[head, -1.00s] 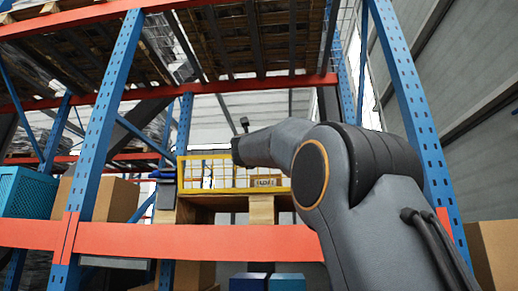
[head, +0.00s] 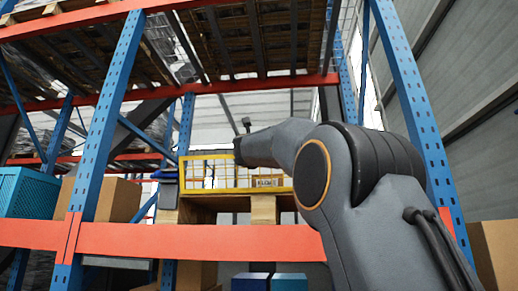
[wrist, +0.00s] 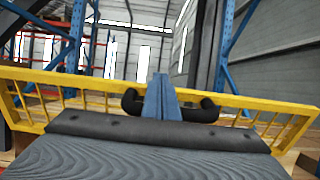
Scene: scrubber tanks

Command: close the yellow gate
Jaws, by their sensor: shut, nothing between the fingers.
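The yellow gate (head: 208,184) is a barred frame above a wooden pallet in the rack bay, left of my arm in the head view. In the wrist view its yellow top rail (wrist: 60,81) spans the picture, with bars below. A black handle (wrist: 131,101) with two curved ends sits near the middle of the gate. My gripper (wrist: 162,98) is shut and empty, its blue-grey fingers in front of the handle. Whether they touch it I cannot tell.
Blue rack posts (head: 108,110) and an orange beam (head: 190,241) frame the bay. A small labelled box (head: 268,181) shows behind the gate. A teal crate (head: 27,192) and cardboard boxes (head: 118,200) stand at left. Another cardboard box (head: 497,253) is at right.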

